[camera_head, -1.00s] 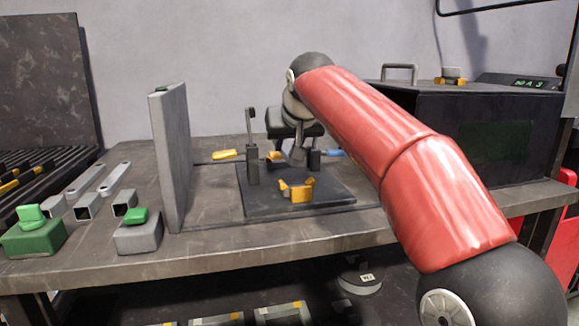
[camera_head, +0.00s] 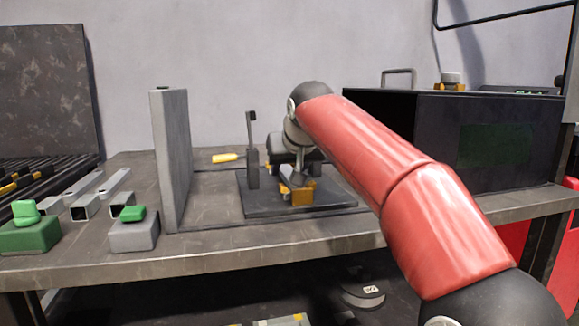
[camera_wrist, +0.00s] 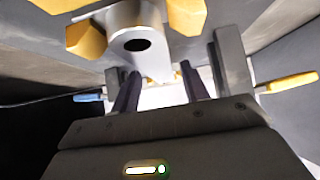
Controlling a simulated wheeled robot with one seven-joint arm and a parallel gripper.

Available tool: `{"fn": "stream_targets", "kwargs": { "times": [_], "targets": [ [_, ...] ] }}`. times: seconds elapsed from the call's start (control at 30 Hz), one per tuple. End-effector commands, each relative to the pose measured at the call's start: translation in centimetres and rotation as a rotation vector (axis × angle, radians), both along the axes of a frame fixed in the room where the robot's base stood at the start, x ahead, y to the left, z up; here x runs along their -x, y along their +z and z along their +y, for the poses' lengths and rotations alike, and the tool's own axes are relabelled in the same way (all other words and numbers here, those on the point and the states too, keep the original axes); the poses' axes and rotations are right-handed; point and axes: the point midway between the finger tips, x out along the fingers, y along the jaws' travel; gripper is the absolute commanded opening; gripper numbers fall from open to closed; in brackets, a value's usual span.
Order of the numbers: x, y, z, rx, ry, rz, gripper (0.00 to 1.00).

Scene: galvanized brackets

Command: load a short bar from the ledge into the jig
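The jig is a dark plate (camera_head: 262,206) on the bench with yellow V-shaped nests (camera_head: 302,194) and a dark upright post (camera_head: 251,155). A short grey bar (camera_head: 285,188) lies in the jig at the front yellow nest. In the wrist view the bar (camera_wrist: 125,22) shows its end hole, with yellow nest jaws (camera_wrist: 187,14) on both sides. My gripper (camera_wrist: 160,68) is low over the jig, its dark fingers standing apart on either side of the bar's far part, with slim gaps visible. In the head view my gripper's fingers are mostly hidden by the arm and jig.
A tall grey panel (camera_head: 172,160) stands left of the jig. Left of it are square tubes (camera_head: 84,206), a grey block with a green top (camera_head: 134,232) and a green block (camera_head: 30,236). A dark box (camera_head: 460,140) stands right. A yellow-handled item (camera_head: 225,158) lies behind.

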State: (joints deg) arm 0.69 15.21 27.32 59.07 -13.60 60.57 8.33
Motion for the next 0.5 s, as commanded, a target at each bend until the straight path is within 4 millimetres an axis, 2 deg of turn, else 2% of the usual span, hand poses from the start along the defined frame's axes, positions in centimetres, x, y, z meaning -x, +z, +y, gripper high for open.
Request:
{"fn": "stream_targets", "kwargs": {
  "times": [0.3, 0.43, 0.5],
  "targets": [
    [0.0, 0.1, 0.0, 0.0, 0.0, 0.0, 0.5],
    [0.0, 1.4, 0.0, 0.0, 0.0, -0.001, 0.5],
    [0.9, 1.9, -0.3, 0.0, -0.001, -0.003, 0.5]
  ]
}}
